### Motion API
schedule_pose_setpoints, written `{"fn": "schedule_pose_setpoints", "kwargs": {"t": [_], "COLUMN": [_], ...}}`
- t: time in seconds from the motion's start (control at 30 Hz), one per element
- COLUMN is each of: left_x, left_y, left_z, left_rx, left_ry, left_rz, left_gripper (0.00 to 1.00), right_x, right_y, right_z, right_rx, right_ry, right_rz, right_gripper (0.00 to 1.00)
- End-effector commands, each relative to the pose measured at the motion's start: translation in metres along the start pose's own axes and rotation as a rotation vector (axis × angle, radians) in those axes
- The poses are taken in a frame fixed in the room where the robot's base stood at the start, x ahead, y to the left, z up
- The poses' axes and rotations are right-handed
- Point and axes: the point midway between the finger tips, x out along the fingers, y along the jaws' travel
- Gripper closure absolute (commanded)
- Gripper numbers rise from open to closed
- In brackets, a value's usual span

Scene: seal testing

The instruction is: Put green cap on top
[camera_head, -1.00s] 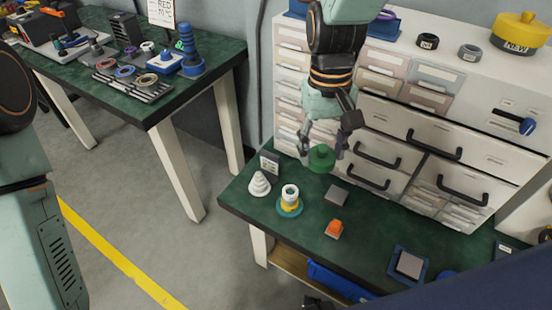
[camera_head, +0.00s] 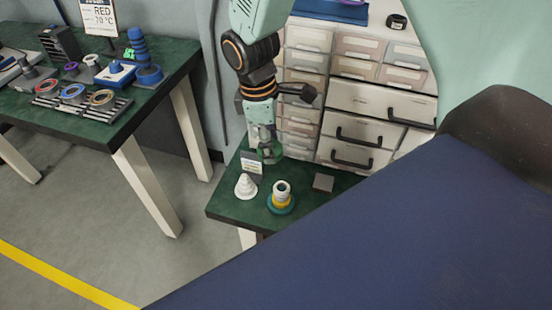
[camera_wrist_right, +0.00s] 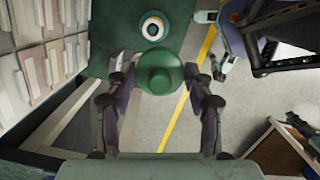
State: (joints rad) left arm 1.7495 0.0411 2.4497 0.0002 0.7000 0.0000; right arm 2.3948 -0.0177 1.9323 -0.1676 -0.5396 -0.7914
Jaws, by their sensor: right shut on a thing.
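The green cap (camera_wrist_right: 160,72) is held between the two fingers of my right gripper (camera_wrist_right: 159,84) in the right wrist view. In the head view my right gripper (camera_head: 268,146) is over the back left of the green table, with the green cap (camera_head: 271,155) partly hidden by its fingers. A small stack (camera_head: 282,195) of a teal base, a yellow ring and a white ring stands upright on the table, nearer than the cap. A round white-rimmed top (camera_wrist_right: 153,27), likely the stack's, shows beyond the cap in the wrist view.
A white stepped cone (camera_head: 246,186) stands left of the stack, with a small sign (camera_head: 251,162) behind it. A grey block (camera_head: 323,182) lies right of the stack. White drawers (camera_head: 355,130) rise behind. My own dark blue body covers the lower right.

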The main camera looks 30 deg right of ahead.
Motion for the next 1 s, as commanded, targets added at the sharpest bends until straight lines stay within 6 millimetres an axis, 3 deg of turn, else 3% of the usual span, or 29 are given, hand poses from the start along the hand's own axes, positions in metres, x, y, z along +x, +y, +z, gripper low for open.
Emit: {"fn": "schedule_pose_setpoints", "kwargs": {"t": [0.3, 0.43, 0.63, 1.0], "left_x": [0.001, 0.001, 0.002, 0.022], "left_y": [0.0, 0.0, 0.0, 0.0], "left_z": [0.0, 0.0, 0.0, 0.0], "left_rx": [0.002, 0.001, 0.001, 0.001], "left_ry": [0.0, 0.0, 0.0, 0.0], "left_rz": [0.0, 0.0, 0.0, 0.0], "left_gripper": [0.8, 0.8, 0.8, 0.8], "right_x": [0.056, 0.071, 0.078, 0.096], "right_y": [0.014, 0.013, 0.013, 0.013], "right_z": [0.017, 0.016, 0.014, 0.008], "right_rx": [-0.877, -1.152, -1.308, -1.32], "right_ry": [0.004, 0.003, 0.001, -0.001], "right_rz": [0.102, 0.139, 0.162, 0.164], "right_gripper": [0.66, 0.66, 0.66, 0.66]}}
